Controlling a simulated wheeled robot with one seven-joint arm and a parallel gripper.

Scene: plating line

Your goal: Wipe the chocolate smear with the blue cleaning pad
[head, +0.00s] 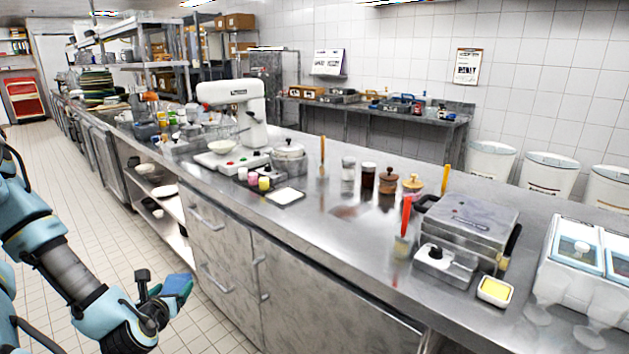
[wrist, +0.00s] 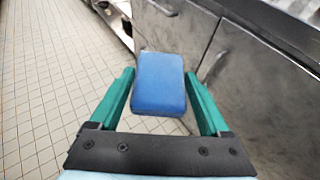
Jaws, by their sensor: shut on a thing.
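The blue cleaning pad (head: 180,285) is in my gripper (head: 165,293), low over the floor at the left, in front of the counter. In the wrist view the pad (wrist: 158,84) sits between the two green fingers of my gripper (wrist: 159,75), its flat blue face toward the camera. My gripper is shut on it. A faint brownish smear (head: 345,211) lies on the steel counter top (head: 310,208), in front of the jars. My gripper is well to the left of the smear and below the counter top. The smear is not in the wrist view.
Near the smear stand a dark jar (head: 368,177), a brown-lidded pot (head: 388,181) and a red-handled brush in a cup (head: 404,228). Counter drawers (head: 215,260) face my gripper.

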